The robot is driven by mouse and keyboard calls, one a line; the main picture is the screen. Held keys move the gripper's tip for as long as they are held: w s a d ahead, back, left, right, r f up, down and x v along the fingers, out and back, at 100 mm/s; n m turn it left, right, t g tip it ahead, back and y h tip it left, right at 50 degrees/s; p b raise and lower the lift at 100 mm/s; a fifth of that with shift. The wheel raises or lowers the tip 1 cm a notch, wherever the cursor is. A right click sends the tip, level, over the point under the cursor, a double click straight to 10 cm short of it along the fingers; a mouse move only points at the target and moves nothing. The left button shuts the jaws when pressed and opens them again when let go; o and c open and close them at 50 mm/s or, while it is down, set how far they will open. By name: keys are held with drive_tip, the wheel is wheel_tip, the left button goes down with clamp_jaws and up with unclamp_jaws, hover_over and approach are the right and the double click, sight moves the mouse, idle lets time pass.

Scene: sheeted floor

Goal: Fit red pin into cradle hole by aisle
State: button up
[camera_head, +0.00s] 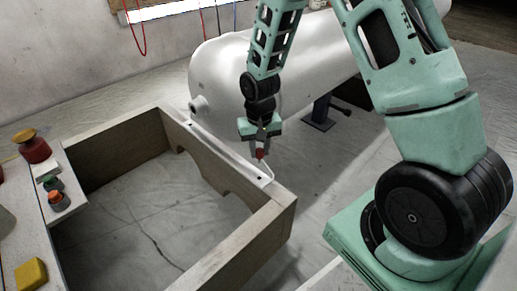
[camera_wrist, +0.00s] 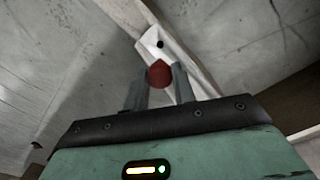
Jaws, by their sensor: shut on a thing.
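My gripper (camera_head: 261,146) is shut on the red pin (camera_head: 260,154) and holds it above the near end of the cradle's pale top strip (camera_head: 225,151). The cradle (camera_head: 278,213) is a wooden frame with curved cut-outs in its side. In the wrist view, the red pin (camera_wrist: 160,73) sits between the two grey fingers, and a dark hole (camera_wrist: 160,44) shows in the pale strip just beyond it. The pin looks apart from the hole. Its lower end is hidden in the wrist view.
A large white tank (camera_head: 220,70) lies close behind the cradle. A side board at left bears a red jar with a yellow top (camera_head: 33,146), a yellow block (camera_head: 31,273) and small green- and orange-topped pieces (camera_head: 58,201).

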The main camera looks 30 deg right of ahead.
sight(260, 162)
drive_tip(key=shift+r+p, duration=0.1)
drive_tip(key=shift+p, duration=0.2)
drive_tip(key=shift+f+b, duration=1.45)
drive_tip(key=shift+f, duration=1.6)
drive_tip(key=shift+f, duration=0.5)
drive_tip(key=shift+f, duration=0.25)
drive_tip(key=shift+d+r+p, duration=0.15)
drive_tip(key=shift+r+p, duration=0.25)
drive_tip(key=shift+p, duration=0.4)
